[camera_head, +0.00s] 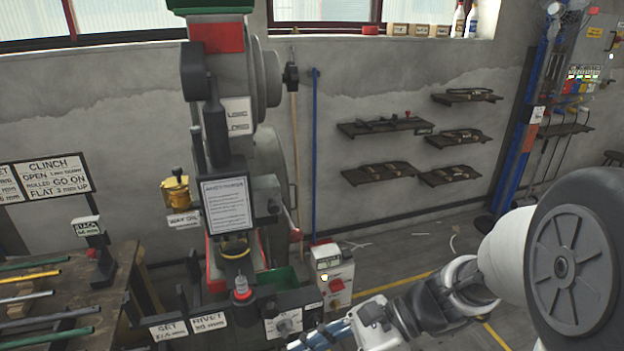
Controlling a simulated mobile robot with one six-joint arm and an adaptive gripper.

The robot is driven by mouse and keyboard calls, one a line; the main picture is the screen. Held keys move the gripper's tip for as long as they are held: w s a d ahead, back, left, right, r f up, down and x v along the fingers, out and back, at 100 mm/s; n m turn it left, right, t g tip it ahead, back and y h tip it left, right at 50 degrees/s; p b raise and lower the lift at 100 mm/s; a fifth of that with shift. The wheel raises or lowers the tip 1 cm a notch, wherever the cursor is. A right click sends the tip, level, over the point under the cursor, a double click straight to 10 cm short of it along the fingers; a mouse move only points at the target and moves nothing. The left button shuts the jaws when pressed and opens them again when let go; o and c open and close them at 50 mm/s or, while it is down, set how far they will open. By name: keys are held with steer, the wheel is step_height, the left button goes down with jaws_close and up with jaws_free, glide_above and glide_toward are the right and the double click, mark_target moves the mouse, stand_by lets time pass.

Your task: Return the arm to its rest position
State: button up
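My arm comes in from the right, with a large grey joint cover nearest the camera. Its wrist links reach down and left toward the bottom edge. My gripper (312,338) is at the bottom middle, small and partly cut off, in front of the press base. I cannot tell whether its fingers are open or shut, and no held object can be made out.
A rivet press (232,120) stands left of centre, with a control box (333,277) beside its base. A workbench (60,300) with coloured rods is at the left. Wall shelves (385,126) hang behind. Open floor (400,255) lies right of the press.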

steer(key=s+d+r+n+t+h, duration=0.3)
steer(key=s+d+n+h, duration=0.1)
steer(key=d+n+h, duration=0.2)
steer(key=s+d+r+n+t+h, duration=0.3)
steer(key=s+d+n+h, duration=0.2)
steer(key=d+n, duration=0.3)
steer(key=shift+n+h, duration=0.4)
steer(key=shift+n, duration=0.7)
